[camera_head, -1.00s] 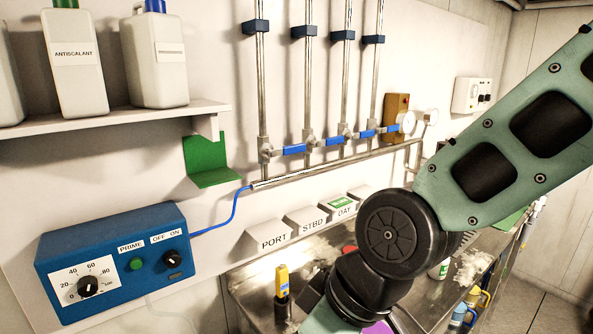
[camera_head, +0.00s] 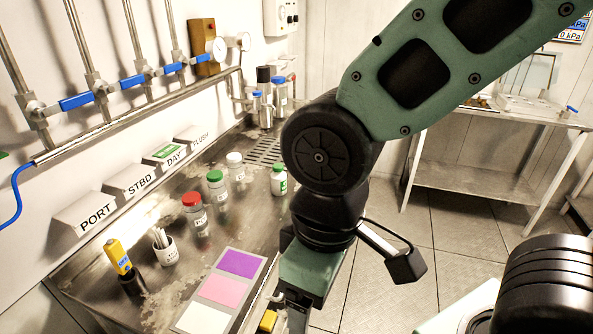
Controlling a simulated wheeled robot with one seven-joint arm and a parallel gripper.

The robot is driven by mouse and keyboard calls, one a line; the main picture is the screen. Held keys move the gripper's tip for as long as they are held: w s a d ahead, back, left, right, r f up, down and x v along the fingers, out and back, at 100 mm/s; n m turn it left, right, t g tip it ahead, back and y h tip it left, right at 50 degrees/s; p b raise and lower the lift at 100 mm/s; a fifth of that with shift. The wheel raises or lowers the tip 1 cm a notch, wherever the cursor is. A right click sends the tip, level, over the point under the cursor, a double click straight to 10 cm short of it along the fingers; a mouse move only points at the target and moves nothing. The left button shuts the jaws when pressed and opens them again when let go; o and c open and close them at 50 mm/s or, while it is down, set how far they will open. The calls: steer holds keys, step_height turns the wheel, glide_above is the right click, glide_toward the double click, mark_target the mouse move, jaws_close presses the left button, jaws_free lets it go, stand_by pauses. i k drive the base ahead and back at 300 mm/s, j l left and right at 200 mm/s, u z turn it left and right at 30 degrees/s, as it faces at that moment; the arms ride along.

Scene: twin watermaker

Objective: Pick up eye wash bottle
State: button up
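A small white bottle with a green cap and green label (camera_head: 279,181) stands upright on the steel bench, just left of my arm's elbow. It looks like the eye wash bottle, but its print is too small to read. My arm crosses the right half of the view and bends down in front of the bench's right edge. My gripper's fingers cannot be made out; the end of the arm runs out at the bottom of the picture.
Jars with red (camera_head: 196,214), green (camera_head: 217,188) and white (camera_head: 235,167) lids stand left of the bottle. A side table (camera_head: 470,183) stands behind; floor is open.

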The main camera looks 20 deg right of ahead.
mark_target(278, 177)
steer(key=z, duration=0.2)
steer(key=i+l+z, duration=0.25)
steer(key=i, duration=0.2)
steer(key=i+l+z, duration=0.25)
steer(key=i, duration=0.15)
steer(key=i+z, duration=0.2)
steer(key=i, duration=0.25)
